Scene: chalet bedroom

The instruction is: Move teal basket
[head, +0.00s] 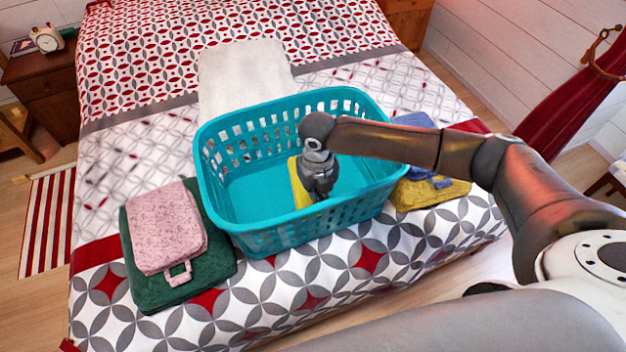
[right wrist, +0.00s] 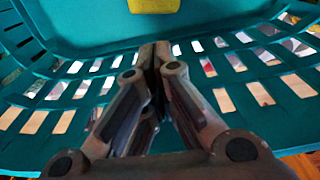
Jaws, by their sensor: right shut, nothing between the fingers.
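The teal basket (head: 240,195) stands upright on the bed, near its front edge. My right gripper (head: 322,192) reaches down inside the basket, near its front right wall. In the right wrist view my right gripper (right wrist: 160,50) has its fingers together with nothing between them, and the slotted wall of the teal basket (right wrist: 110,85) lies around them. A yellow cloth (head: 300,185) is in the basket beside the gripper, partly hidden by it; a yellow patch (right wrist: 153,5) shows at the top of the right wrist view. My left gripper is not in view.
A pink towel (head: 165,225) on a green one (head: 200,285) lies left of the basket. Yellow (head: 430,193) and blue (head: 412,120) cloths lie right of it, partly behind my arm. A white cloth (head: 240,70) lies behind. A nightstand (head: 45,85) with a clock (head: 47,39) stands at far left.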

